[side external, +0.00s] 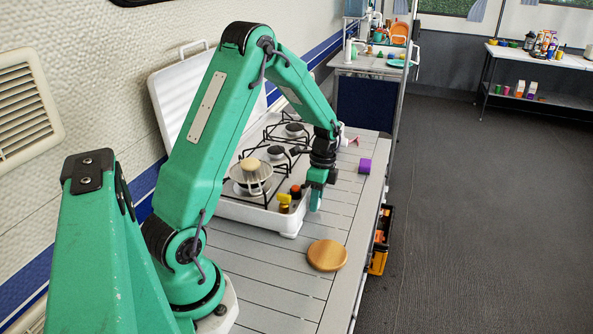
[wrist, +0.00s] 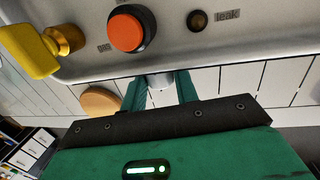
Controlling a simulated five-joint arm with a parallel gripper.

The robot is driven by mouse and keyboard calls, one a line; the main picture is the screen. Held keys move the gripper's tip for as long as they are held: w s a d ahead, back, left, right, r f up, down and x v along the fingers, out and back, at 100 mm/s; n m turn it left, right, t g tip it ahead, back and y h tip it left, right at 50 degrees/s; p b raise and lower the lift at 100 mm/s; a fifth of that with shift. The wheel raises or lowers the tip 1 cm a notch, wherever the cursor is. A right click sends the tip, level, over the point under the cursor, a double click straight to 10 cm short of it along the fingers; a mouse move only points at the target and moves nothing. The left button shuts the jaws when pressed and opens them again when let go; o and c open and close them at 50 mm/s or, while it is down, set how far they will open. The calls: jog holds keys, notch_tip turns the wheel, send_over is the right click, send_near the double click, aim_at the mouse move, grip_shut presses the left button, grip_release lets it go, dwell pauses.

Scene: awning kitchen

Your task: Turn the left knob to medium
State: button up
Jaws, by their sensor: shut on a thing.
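The stove (side external: 268,220) is white, with its lid raised behind it. The left knob (side external: 284,199) is yellow on a brass stem, and it also shows at the left of the wrist view (wrist: 38,52). An orange button (wrist: 130,28) marked "gas" is to its right, then a small dark light (wrist: 197,21) marked "leak". My gripper (side external: 316,206) is low beside the stove's front, apart from the yellow knob. In the wrist view its fingers (wrist: 160,86) are shut on a small pale thing between them, below the button; I cannot tell what it is.
A round wooden board (side external: 327,255) lies on the slatted table (side external: 262,290). A pale round-topped vessel (side external: 251,175) stands on the near burner. An orange-and-black box (side external: 380,240) is beside the table's right edge.

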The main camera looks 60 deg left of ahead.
jog(key=shift+s+d+t+y, duration=0.15)
jog(key=shift+t+y, duration=0.25)
jog(key=shift+t, duration=0.4)
jog(key=shift+s+d+t+y, duration=0.1)
jog(key=shift+t+y, duration=0.3)
jog(key=shift+t, duration=0.4)
jog(key=o, duration=1.8)
jog(key=shift+s+d+r, duration=0.1)
jog(key=shift+s+r, duration=0.05)
jog(key=shift+r, duration=1.6)
jog(key=shift+s+r, duration=0.15)
jog(key=shift+r, duration=1.55)
